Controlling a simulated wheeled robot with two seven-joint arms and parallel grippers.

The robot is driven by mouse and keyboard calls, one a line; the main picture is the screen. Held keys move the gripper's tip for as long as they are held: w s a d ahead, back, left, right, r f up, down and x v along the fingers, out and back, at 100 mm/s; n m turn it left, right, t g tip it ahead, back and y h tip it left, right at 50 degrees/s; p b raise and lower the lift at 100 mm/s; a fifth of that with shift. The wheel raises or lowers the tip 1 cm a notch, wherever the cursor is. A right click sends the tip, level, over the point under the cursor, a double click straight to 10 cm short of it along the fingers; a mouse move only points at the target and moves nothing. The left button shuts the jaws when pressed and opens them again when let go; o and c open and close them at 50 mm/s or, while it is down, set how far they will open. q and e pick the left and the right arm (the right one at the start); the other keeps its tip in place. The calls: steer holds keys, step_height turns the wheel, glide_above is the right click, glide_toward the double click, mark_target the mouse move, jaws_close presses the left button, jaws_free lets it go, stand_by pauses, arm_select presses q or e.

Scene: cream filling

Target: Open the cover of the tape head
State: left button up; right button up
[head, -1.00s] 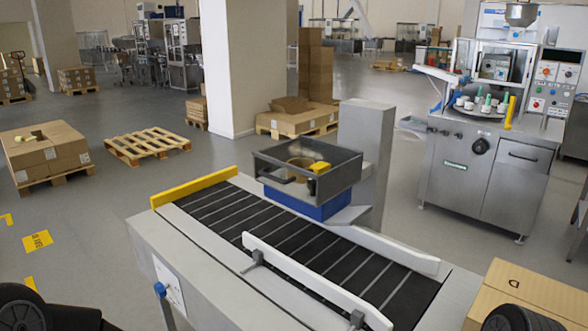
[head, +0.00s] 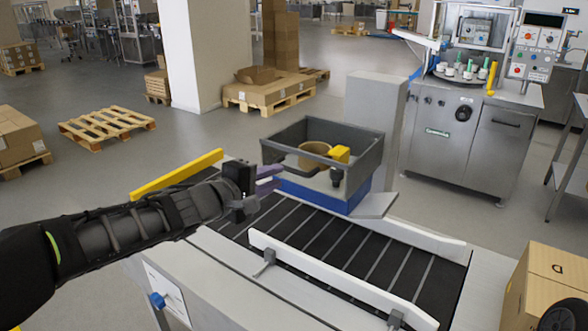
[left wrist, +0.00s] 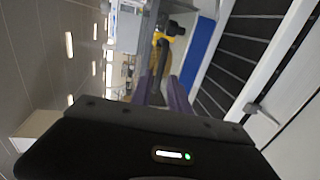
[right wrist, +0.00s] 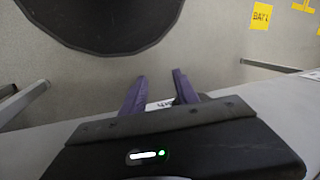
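The tape head (head: 352,182) is an open-topped dark grey box frame on a blue base (head: 315,194) over the conveyor. A tan tape roll (head: 314,152) and a yellow part (head: 340,154) show inside it. A dark curved handle sticks out at its left front; I cannot tell a separate cover from the frame. My left gripper (head: 270,178) is just left of the tape head, with its purple fingers apart and pointing at it. In the left wrist view, a dark bar (left wrist: 160,70) shows beyond and between the fingers. My right gripper (right wrist: 158,88) is open and empty, outside the head view.
The black conveyor belt (head: 335,251) runs below, with a white guide rail (head: 340,277) in front and a yellow bar (head: 178,174) at its left end. A grey column (head: 375,115) stands behind the tape head. A cardboard box (head: 545,275) is at the lower right.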

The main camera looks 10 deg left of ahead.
mark_target(290, 171)
arm_select(q)
steer(key=shift+f, duration=0.1)
steer(key=shift+w, duration=0.1)
steer(key=b+x, duration=0.2)
steer(key=x, duration=0.5)
steer(key=shift+w, duration=0.35)
jaws_close()
